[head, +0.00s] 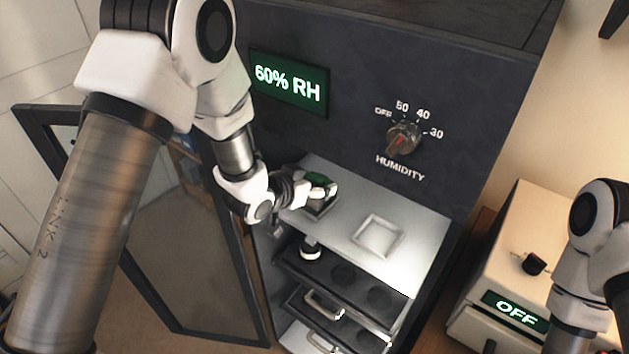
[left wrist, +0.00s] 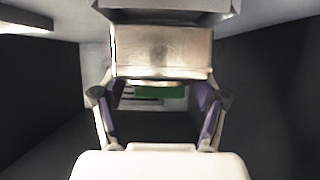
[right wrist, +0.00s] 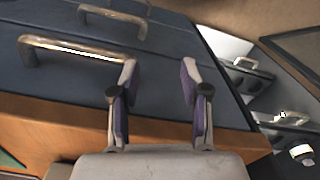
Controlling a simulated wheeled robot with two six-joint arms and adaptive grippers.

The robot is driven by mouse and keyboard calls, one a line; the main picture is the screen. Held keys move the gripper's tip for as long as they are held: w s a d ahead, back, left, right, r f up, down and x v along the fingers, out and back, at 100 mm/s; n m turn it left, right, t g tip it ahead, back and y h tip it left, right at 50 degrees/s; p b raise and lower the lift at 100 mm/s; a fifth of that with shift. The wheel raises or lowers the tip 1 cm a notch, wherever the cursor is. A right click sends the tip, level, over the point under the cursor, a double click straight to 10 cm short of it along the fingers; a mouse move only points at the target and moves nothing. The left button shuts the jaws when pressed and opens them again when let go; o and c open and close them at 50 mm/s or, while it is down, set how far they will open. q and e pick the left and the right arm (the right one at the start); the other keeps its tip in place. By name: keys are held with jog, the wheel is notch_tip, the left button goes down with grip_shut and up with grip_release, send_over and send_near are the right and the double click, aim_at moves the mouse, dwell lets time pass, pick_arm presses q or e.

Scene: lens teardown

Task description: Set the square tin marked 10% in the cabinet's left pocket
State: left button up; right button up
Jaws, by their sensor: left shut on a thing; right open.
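My left gripper (head: 322,188) is inside the open cabinet (head: 437,225), low over the left part of its pale shelf. It is shut on a small metallic tin (left wrist: 163,52) with a green part, which shows between the fingers in the left wrist view. No 10% marking can be read on it. The left pocket is mostly hidden under the gripper and tin; I cannot tell whether the tin touches it. The right pocket (head: 378,238) is a square, empty recess. My right gripper (right wrist: 159,78) is open and empty, above a blue-grey drawer unit in the right wrist view.
Under the shelf, a drawer (head: 345,283) with round recesses holds a black and white round part (head: 310,248). The glass door (head: 190,240) stands open at left. A cream box (head: 515,260) reading OFF stands at right. The cabinet display (head: 288,83) reads 60% RH; a humidity dial (head: 403,138) is beside it.

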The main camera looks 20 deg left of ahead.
pick_arm(q)
jog(key=shift+f, duration=0.25)
jog(key=o, duration=1.2)
jog(key=v, duration=1.2)
